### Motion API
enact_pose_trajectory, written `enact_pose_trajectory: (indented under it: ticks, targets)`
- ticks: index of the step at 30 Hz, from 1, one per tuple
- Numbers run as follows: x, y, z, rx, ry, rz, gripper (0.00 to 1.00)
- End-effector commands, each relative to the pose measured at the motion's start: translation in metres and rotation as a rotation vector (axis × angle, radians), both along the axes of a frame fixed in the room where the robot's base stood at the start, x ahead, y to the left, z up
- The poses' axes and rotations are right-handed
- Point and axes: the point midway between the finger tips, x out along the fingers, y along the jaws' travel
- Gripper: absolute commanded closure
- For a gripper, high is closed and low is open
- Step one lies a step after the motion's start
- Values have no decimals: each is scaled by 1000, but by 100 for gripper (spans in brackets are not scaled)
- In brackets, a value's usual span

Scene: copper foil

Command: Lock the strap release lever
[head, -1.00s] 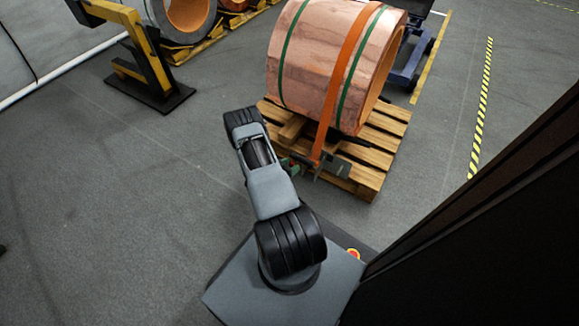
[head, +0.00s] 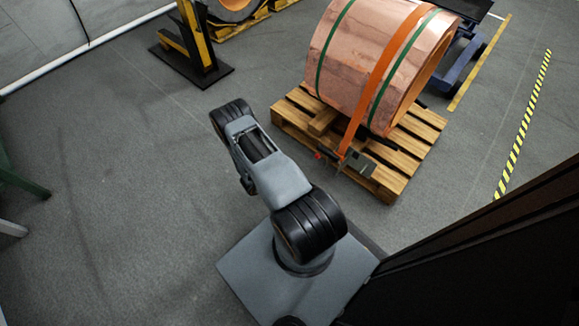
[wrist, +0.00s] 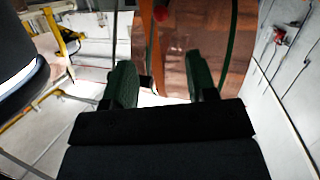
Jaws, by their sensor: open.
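A copper foil coil (head: 343,62) lies on a wooden pallet (head: 415,150) in the head view, with an orange strap (head: 376,75) over it. At the strap's lower end, by the pallet's near edge, is a grey buckle (head: 361,164) with a small red part (head: 318,155); the lever's position is too small to tell. In the wrist view my gripper (wrist: 161,82) is open and empty, its green fingers apart. My arm hides the gripper in the head view.
A yellow-and-black stand (head: 190,50) is at the upper left, with another coil on a yellow support behind it. A blue cart (head: 465,65) stands behind the copper coil. A dark panel (head: 480,250) fills the lower right.

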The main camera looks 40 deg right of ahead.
Motion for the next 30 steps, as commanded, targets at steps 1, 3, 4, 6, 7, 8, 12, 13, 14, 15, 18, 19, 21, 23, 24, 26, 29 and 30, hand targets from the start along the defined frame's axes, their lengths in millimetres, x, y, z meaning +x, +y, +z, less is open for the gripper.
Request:
enact_pose_trajectory:
  ticks: [1,3,4,6,7,8,12,13,14,15,18,19,21,23,24,26,29,30]
  targets:
    - [1,3,1,0,0,2,48]
    - [1,5,1,0,0,1,48]
    - [1,5,1,0,0,0,48]
    - [1,6,1,1,0,0,48]
    - [1,6,1,1,0,0,48]
    - [1,6,1,1,0,0,48]
    - [1,5,1,1,0,0,49]
    - [1,5,1,1,-1,1,52]
    - [2,5,2,3,-3,2,55]
    - [5,5,3,11,-9,8,58]
    - [26,6,10,60,-53,45,68]
    - [35,7,14,88,-74,66,71]
    - [66,12,28,169,-134,134,78]
    - [98,21,46,261,-191,214,83]
    - [120,29,60,330,-227,279,87]
    - [152,46,88,438,-273,390,93]
    - [191,83,140,613,-311,593,100]
    - [201,99,163,676,-312,676,100]
